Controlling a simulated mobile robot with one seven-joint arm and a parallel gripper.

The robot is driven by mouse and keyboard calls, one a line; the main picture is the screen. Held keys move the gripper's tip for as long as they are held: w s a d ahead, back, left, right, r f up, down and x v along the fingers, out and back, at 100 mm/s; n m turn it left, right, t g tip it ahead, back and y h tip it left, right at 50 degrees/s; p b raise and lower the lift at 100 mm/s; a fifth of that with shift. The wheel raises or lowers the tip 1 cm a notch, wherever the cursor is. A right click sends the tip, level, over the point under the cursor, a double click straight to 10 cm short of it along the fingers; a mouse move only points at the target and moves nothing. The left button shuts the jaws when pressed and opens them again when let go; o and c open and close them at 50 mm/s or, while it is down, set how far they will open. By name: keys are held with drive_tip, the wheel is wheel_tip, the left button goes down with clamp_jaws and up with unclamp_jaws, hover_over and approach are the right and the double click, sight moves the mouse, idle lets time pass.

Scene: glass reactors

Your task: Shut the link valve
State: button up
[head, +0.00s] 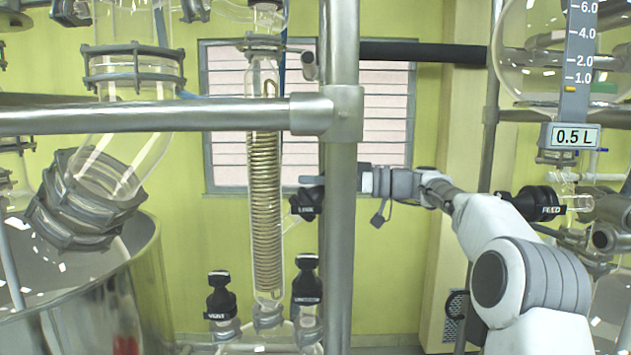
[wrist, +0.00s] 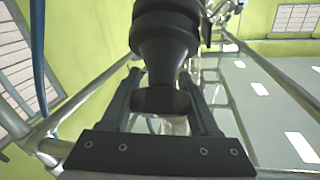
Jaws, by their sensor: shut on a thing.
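The link valve (head: 307,203) is a black knob on a short glass side arm, right of the coiled glass column and partly behind the steel post. My gripper (head: 312,180) reaches it from the right; the post hides most of the jaws. In the wrist view, my gripper (wrist: 161,78) has one dark finger on each side of a black knob (wrist: 165,45), the link valve, and is shut on it. The exact contact and the valve's inner position cannot be told.
Two black valves, the vent valve (head: 219,297) and another (head: 307,283), stand below. The feed valve (head: 537,204) is at right, beside my arm.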

drive_tip(key=shift+f+m+t+b, duration=0.2)
drive_tip(key=shift+m+t+b, duration=0.2)
drive_tip(key=shift+m+b, duration=0.3)
drive_tip(key=shift+w+r+m+t+h+b, duration=0.15)
drive_tip(key=shift+m+t+h+b, duration=0.15)
drive_tip(key=shift+m, duration=0.1)
drive_tip(key=o, duration=1.4)
drive_tip(key=shift+d, duration=0.15)
drive_tip(key=b+v, duration=0.1)
drive_tip(key=v, duration=0.6)
drive_tip(key=shift+d, duration=0.15)
